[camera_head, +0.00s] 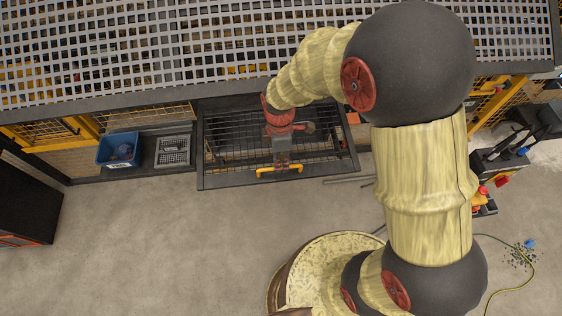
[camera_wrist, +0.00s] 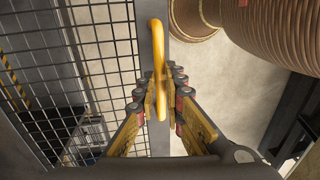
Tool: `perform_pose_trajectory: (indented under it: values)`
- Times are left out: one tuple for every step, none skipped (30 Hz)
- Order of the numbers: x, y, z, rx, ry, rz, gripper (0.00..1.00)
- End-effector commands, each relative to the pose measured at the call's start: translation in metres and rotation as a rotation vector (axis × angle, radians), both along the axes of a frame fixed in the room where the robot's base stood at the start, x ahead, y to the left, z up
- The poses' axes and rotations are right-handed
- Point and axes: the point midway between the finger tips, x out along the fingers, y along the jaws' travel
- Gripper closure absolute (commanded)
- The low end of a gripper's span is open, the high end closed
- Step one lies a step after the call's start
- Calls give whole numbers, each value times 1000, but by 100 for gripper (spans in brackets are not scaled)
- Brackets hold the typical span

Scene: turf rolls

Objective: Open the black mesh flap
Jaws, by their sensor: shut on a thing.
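The black mesh flap (camera_head: 225,183) is a dark-framed wire grid below the front edge of the grated platform, in the middle of the head view. Its mesh (camera_wrist: 108,45) and grey frame bar also show in the wrist view. A yellow handle (camera_head: 264,172) sits on the flap's near frame bar; in the wrist view the handle (camera_wrist: 158,50) runs between my fingers. My gripper (camera_head: 281,165) is shut on the handle, with one finger on each side (camera_wrist: 160,95). The flap appears to project outward from the platform; its exact angle is unclear.
A blue bin (camera_head: 104,150) and a grey crate (camera_head: 172,151) stand left of the flap. The perforated platform (camera_head: 180,50) spans the back. Black tool holders (camera_head: 500,155) and a yellow hose (camera_head: 531,278) are at right. Floor in front of the flap is clear at left.

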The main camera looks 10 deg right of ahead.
Motion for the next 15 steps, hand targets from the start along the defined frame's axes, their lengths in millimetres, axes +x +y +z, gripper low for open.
perform_pose_trajectory:
  values:
    - [0, 0, 0, 0, -1, 0, 100]
    - [0, 0, 0, 0, -1, 0, 100]
    - [0, 0, 0, 0, -1, 0, 100]
    - [0, 0, 0, 0, -1, 0, 100]
    - [0, 0, 0, 0, -1, 0, 100]
    - [0, 0, 0, 0, -1, 0, 100]
    - [0, 0, 0, 0, -1, 0, 100]
    - [0, 0, 0, 0, -1, 0, 100]
    - [0, 0, 0, 0, -1, 0, 100]
    - [0, 0, 0, 0, -1, 0, 100]
    - [0, 0, 0, 0, -1, 0, 100]
    - [0, 0, 0, 0, -1, 0, 100]
    - [0, 0, 0, 0, -1, 0, 100]
    - [0, 0, -1, 0, -1, 0, 100]
    - [0, 0, -4, 0, -1, 0, 100]
